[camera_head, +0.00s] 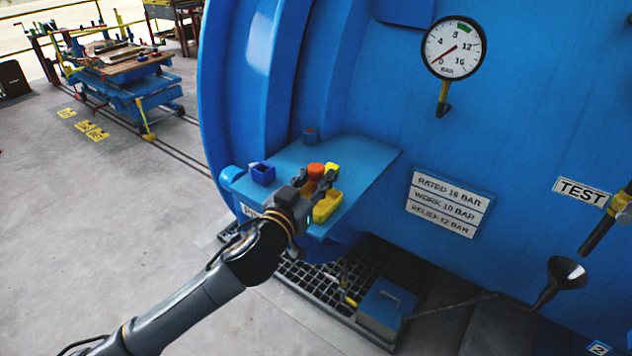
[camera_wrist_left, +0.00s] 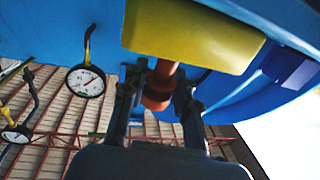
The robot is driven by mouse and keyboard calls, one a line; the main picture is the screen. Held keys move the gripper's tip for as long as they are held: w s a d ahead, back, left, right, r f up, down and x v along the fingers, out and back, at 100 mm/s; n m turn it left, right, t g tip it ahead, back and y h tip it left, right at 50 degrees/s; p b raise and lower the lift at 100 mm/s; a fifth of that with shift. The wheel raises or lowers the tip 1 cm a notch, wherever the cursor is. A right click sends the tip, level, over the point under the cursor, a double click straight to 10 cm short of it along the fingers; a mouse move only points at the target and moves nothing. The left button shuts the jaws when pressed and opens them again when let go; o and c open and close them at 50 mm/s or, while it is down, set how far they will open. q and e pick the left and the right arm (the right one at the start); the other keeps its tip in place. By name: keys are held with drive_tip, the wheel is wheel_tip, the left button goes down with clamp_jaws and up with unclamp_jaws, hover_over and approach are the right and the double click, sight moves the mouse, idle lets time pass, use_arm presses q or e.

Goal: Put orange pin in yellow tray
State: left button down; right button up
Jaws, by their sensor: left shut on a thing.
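The orange pin (camera_head: 316,170) is upright between the fingers of my left gripper (camera_head: 319,184), which is shut on it over the blue shelf (camera_head: 360,160). In the left wrist view, the orange pin (camera_wrist_left: 157,92) shows between the two dark fingers of the gripper (camera_wrist_left: 157,84). The yellow tray (camera_head: 327,207) is at the front of the shelf, just beside the gripper. In the wrist view, the yellow tray (camera_wrist_left: 190,38) fills the top middle and overlaps the pin's far end. I cannot tell whether the pin touches the shelf. My right gripper is not in view.
Another yellow piece (camera_head: 333,168) is behind the gripper. The blue vessel wall with a pressure gauge (camera_head: 454,48) rises behind. The shelf's right part is clear.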

use_arm(q)
drive_tip(key=shift+f, duration=0.9)
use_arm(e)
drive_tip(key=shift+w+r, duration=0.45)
use_arm(q)
drive_tip(key=shift+f, duration=0.2)
drive_tip(key=c, duration=1)
unclamp_jaws()
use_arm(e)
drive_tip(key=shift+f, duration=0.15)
use_arm(q)
drive_tip(key=shift+r, duration=0.1)
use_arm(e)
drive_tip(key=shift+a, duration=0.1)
use_arm(q)
drive_tip(key=b+v, duration=0.3)
drive_tip(key=v, duration=0.9)
drive_tip(key=shift+a, duration=0.1)
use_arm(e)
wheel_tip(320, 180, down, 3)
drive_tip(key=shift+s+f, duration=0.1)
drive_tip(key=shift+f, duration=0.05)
